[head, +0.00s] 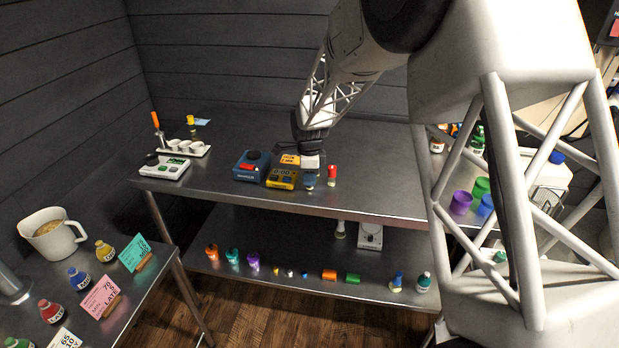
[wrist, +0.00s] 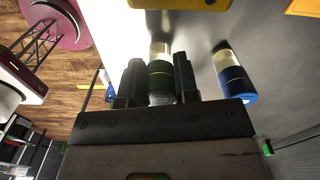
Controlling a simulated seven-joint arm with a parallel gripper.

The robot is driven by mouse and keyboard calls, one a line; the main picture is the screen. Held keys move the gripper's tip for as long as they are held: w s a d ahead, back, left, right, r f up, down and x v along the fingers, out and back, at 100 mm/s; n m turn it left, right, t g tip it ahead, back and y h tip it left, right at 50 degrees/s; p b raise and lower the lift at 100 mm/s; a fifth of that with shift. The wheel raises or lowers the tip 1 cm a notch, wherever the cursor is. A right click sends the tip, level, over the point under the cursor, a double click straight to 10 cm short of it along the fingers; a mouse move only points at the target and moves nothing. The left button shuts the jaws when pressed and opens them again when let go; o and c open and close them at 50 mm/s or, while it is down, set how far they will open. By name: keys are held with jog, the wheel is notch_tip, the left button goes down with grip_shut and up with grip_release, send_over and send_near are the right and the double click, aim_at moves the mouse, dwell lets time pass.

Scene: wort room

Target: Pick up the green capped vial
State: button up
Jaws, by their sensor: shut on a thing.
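The green capped vial (wrist: 160,76) is between the two dark fingers of my gripper (wrist: 157,64) in the wrist view. Its green part sits between the fingers and its pale end with a yellow band points away from my palm. My gripper is shut on it. In the head view my gripper (head: 311,163) is low over the front part of the far steel table, and I cannot make out the held vial there. A vial with a blue cap (wrist: 236,84) is just right of my gripper in the wrist view, apart from the right finger.
A red-capped vial (head: 332,174) stands close right of my gripper. A yellow device (head: 281,180) and a blue device (head: 250,166) are close on the left. The table's front edge is near.

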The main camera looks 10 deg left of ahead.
jog(key=shift+r, duration=0.65)
notch_tip(320, 180, up, 2)
jog(key=shift+r, duration=0.1)
jog(key=s+d, duration=0.3)
jog(key=s, duration=0.4)
jog(key=s+d+r, duration=0.1)
jog(key=s+d, duration=0.2)
jog(key=s, duration=0.4)
jog(key=shift+s+d, duration=0.25)
jog(key=shift+d, duration=0.05)
jog(key=shift+r, duration=0.1)
